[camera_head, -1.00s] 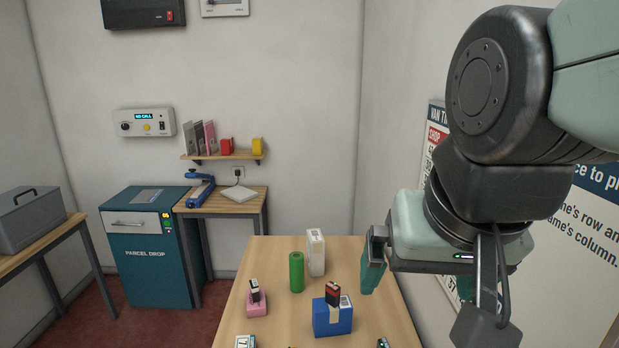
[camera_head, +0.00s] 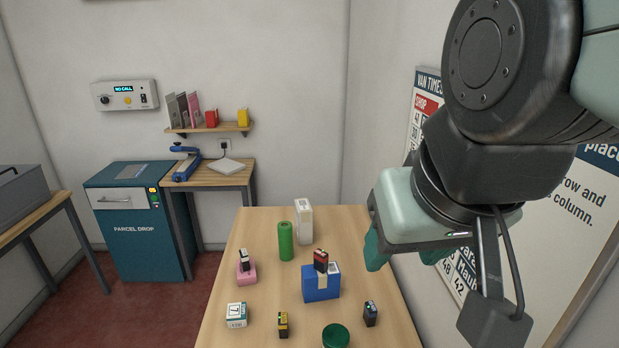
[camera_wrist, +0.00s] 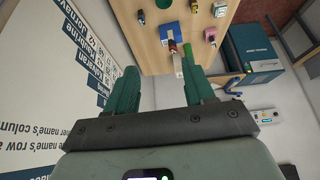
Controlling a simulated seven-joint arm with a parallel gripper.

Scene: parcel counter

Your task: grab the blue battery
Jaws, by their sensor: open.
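A small upright battery (camera_head: 370,313), dark with a bluish body, stands on the right part of the table in the head view; it is the likeliest blue battery. A small dark item in the wrist view (camera_wrist: 141,16) appears to be the same battery. My gripper (camera_head: 402,262) is open and empty, raised above the right side of the table, apart from the battery. In the wrist view its two green fingers (camera_wrist: 160,76) are spread wide with nothing between them.
On the table (camera_head: 255,285) are a blue box (camera_head: 322,288) bearing a red-and-black battery (camera_head: 321,261), a pink block (camera_head: 246,273) bearing a dark battery, a yellow-black battery (camera_head: 283,325), a white box (camera_head: 236,315), a green cylinder (camera_head: 285,241), a tall white carton (camera_head: 304,222) and a green round object (camera_head: 335,336).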

